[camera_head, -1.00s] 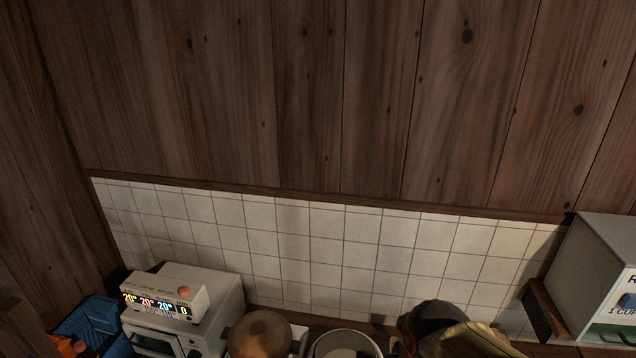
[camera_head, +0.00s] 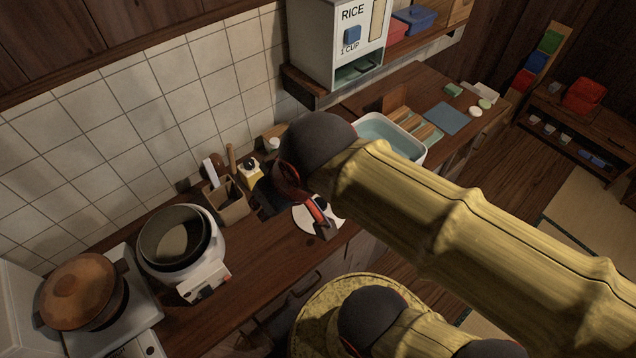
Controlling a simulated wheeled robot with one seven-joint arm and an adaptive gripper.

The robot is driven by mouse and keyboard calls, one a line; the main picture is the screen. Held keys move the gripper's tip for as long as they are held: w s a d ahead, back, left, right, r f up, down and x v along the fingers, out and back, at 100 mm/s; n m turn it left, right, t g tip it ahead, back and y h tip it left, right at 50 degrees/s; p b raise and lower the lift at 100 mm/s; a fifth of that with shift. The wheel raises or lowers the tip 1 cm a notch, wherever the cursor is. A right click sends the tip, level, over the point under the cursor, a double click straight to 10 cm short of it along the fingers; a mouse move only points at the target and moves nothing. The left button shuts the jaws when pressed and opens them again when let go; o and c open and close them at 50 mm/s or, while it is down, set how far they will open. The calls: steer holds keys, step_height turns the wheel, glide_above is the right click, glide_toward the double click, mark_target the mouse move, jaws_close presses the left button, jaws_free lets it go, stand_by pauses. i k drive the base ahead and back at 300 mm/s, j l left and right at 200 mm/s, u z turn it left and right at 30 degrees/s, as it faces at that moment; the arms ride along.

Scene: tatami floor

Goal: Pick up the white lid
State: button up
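A white round disc that looks like the white lid (camera_head: 301,219) lies on the brown wooden counter, right of the rice cooker. My gripper (camera_head: 318,214), dark with red parts, hangs from my arm over the lid and hides part of it. Its fingers are small and overlap the lid in the picture, so I cannot tell whether they touch it or how far apart they are.
A white rice cooker (camera_head: 205,262) stands open to the left, beside a stove with a brown-lidded pot (camera_head: 78,291). A utensil box (camera_head: 228,205) and a small yellow item (camera_head: 249,172) stand behind the lid. A sink basin (camera_head: 412,152) is to the right.

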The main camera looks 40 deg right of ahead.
mark_target(320, 207)
steer(key=z, duration=1)
